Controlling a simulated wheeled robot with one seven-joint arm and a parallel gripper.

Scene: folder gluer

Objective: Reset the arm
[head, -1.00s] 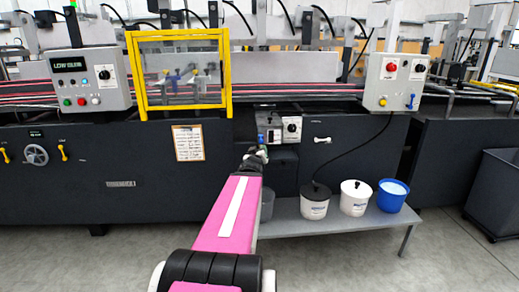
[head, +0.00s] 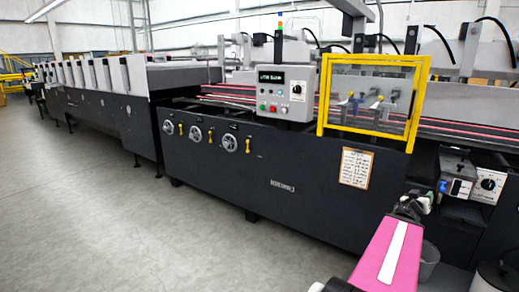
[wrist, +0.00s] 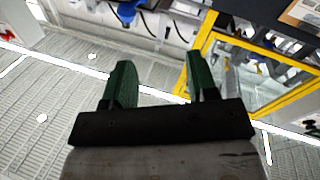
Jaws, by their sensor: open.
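My pink arm reaches in from the lower right of the head view. My gripper (head: 415,203) is at its end, small and dark, in front of the lower part of the folder gluer (head: 270,183). In the wrist view my gripper (wrist: 160,85) shows two green fingers standing well apart, with nothing between them. The fingers point up in that picture, toward the machine's yellow-framed guard (wrist: 205,50).
The gluer runs from the right to the far left, with a control box (head: 285,92), a yellow-framed guard (head: 322,100), handwheels (head: 230,143) and a posted sheet (head: 356,167). A small control unit (head: 472,178) is right of my gripper. The floor (head: 100,215) at left is clear.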

